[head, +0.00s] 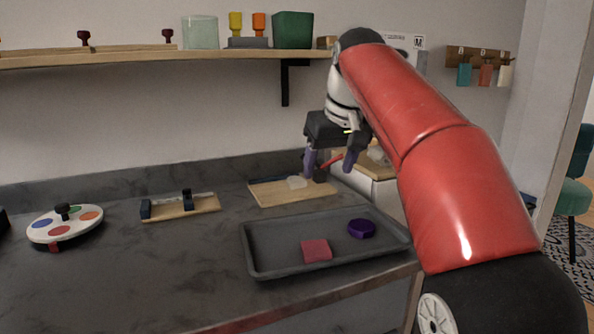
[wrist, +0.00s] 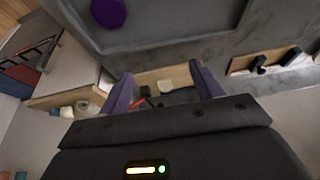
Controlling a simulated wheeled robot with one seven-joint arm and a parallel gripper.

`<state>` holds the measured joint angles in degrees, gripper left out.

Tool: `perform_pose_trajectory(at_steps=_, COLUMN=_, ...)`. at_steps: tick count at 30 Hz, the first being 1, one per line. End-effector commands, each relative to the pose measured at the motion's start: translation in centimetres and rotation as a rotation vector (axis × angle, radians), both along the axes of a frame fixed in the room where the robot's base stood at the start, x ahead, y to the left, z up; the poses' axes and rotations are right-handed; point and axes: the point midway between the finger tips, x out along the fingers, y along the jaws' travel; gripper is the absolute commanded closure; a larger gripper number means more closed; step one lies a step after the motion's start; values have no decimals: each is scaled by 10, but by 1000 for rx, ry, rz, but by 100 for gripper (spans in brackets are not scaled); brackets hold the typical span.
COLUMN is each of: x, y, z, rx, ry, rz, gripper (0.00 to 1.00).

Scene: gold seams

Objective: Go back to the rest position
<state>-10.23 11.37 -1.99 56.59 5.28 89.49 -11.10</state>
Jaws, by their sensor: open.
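My gripper (head: 330,160) is open and empty, raised above the back right of the grey counter, over the wooden board. Its two purple fingers point down and stand apart in the head view. In the wrist view my gripper (wrist: 160,88) shows its fingers spread, with nothing held between them. My red arm fills the right of the head view and hides part of the counter's right end.
A grey tray (head: 283,268) holds a pink square piece (head: 316,250) and a purple piece (head: 361,229). Behind it lies a wooden board (head: 275,197) with small tools. A wooden holder (head: 180,208) and a round palette (head: 65,224) stand left. A shelf (head: 130,56) runs along the wall.

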Motion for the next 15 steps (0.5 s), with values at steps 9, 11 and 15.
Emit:
perform_pose_trajectory(at_steps=9, x=-41, y=-23, z=-15, rx=9, ry=-11, rz=-70, gripper=35)
perform_pose_trajectory(at_steps=11, x=-52, y=-29, z=-21, rx=11, ry=-16, rz=-88, gripper=35)
perform_pose_trajectory(at_steps=15, x=-91, y=-46, z=-45, rx=15, ry=-29, rz=-144, gripper=35)
